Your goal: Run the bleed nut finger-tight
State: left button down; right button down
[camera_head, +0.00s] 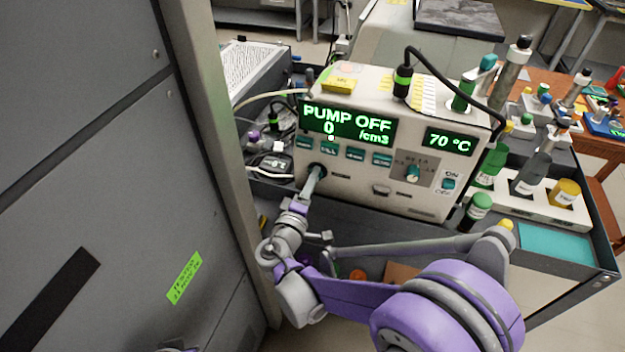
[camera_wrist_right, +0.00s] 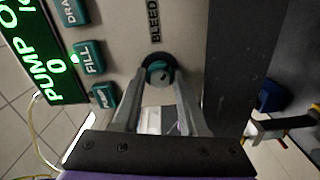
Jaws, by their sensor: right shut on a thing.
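The bleed nut (camera_wrist_right: 158,73) is a small round teal-and-grey piece in a black ring on the pale front panel of the classifier (camera_head: 340,178). The word BLEED is printed beside it in the right wrist view. My right gripper (camera_wrist_right: 159,82) is shut on the nut, one finger on each side of it. In the head view the right gripper (camera_head: 317,170) reaches the lower left of the panel, and its fingers largely hide the nut there. How far the nut is threaded on cannot be told. My left gripper is not in view.
The display (camera_head: 347,122) reads PUMP OFF and 0 /cm3; another display (camera_head: 449,140) reads 70 °C. Green buttons (camera_head: 355,153) sit just above the nut. A grey cabinet (camera_head: 100,180) stands close on the left. Bottles in a white rack (camera_head: 515,203) stand on the right.

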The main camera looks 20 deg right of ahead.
jog(key=m, duration=0.4)
jog(key=shift+s+f+m, duration=0.1)
jog(key=shift+m, duration=0.2)
jog(key=m+p, duration=0.1)
jog(key=m, duration=0.3)
jog(key=shift+m, duration=0.3)
jog(key=shift+c, duration=2.2)
grip_release()
jog(key=shift+a, duration=0.1)
jog(key=v, duration=1)
jog(key=shift+s+a, duration=0.25)
jog(key=shift+s, duration=0.05)
